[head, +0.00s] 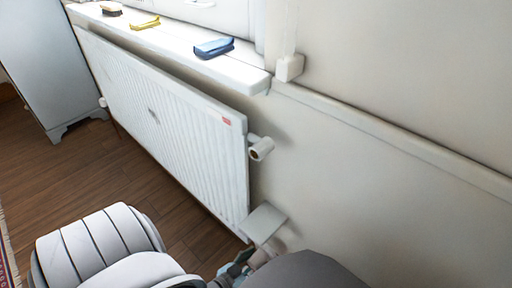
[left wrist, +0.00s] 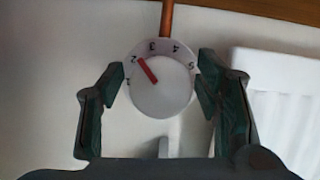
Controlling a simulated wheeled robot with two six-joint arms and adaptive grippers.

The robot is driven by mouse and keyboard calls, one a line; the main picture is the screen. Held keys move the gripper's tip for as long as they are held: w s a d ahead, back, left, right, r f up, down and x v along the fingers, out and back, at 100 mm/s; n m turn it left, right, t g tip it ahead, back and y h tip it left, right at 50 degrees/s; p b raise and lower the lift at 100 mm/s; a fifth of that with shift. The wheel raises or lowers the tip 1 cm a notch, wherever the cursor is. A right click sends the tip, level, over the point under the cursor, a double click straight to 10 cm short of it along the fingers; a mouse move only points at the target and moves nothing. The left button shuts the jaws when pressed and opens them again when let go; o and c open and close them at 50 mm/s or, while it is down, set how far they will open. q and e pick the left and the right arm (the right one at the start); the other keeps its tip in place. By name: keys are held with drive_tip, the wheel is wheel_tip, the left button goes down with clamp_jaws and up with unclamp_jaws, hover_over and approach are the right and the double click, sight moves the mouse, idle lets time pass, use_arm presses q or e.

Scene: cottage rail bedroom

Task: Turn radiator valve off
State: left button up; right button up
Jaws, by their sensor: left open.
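The radiator valve knob (left wrist: 163,95) is white and round, with numbers around its rim and a red pointer (left wrist: 148,70) at the 2. In the left wrist view it sits between the fingers of my left gripper (left wrist: 160,86). The gripper is open, with one finger on each side of the knob; I cannot tell whether either touches. In the head view only part of the left gripper (head: 232,270) shows, low by the radiator's right end, and I cannot make out the knob there. My right gripper is not in view.
The white radiator (head: 165,120) hangs under a windowsill (head: 180,52) with blue, yellow and brown items on it. A white fitting (head: 260,148) sticks out at its upper right end. A copper pipe (left wrist: 167,20) meets the knob. Wooden floor (head: 90,165) lies in front.

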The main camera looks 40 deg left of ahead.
use_arm(q)
drive_tip(key=c, duration=1.2)
drive_tip(key=shift+o, duration=0.2)
drive_tip(key=n+h, duration=0.2)
drive_tip(key=shift+a+n, duration=0.1)
drive_tip(key=shift+n, duration=0.2)
drive_tip(key=shift+n+h, duration=0.4)
drive_tip(key=shift+n, duration=0.3)
drive_tip(key=o, duration=1.2)
drive_tip(key=shift+c, duration=0.2)
drive_tip(key=shift+s, duration=0.1)
